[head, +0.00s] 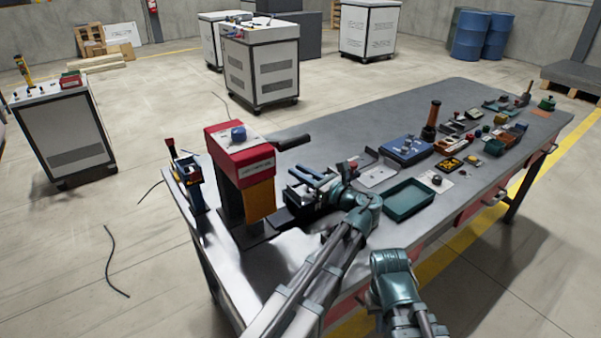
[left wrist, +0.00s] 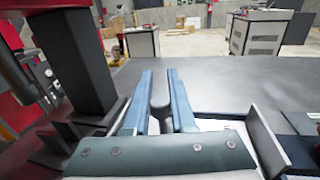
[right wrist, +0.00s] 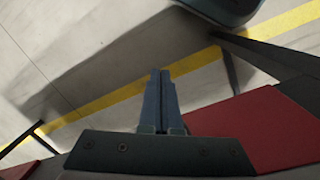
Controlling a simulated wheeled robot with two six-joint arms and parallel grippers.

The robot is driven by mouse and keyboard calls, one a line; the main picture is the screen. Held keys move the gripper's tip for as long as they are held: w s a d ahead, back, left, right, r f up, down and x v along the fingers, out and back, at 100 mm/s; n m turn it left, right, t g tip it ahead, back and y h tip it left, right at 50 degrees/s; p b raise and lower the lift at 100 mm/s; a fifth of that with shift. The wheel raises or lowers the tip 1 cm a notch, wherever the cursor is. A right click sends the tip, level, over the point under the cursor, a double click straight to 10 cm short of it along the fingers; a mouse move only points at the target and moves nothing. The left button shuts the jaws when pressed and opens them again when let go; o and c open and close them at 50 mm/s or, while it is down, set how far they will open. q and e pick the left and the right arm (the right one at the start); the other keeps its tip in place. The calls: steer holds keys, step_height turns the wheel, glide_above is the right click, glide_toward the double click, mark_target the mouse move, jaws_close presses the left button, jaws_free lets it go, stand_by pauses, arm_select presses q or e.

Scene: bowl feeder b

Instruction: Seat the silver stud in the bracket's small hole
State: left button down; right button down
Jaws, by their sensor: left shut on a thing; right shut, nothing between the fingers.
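My left gripper (head: 312,178) is low over the near-left part of the table, beside the red press. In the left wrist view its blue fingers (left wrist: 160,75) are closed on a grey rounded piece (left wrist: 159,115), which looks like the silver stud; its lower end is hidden. A pale grey angled plate, apparently the bracket (head: 378,174), lies right of this gripper, and an upright plate of it shows at the right in the left wrist view (left wrist: 266,140). Its small hole cannot be made out. My right gripper (right wrist: 160,88) is shut and empty, off the table's front edge over the floor.
The red press (head: 238,152) with an orange front stands left of my left gripper. A teal tray (head: 408,214) and a blue box (head: 405,148) lie to the right. Several small parts crowd the far table end. The table's back-middle strip (head: 400,110) is clear.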

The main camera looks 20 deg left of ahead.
arm_select(q)
steer(key=shift+f+b, duration=1.4)
steer(key=shift+f, duration=0.05)
stand_by(5.4)
steer(key=c, duration=0.7)
jaws_free()
steer(key=shift+r, duration=0.15)
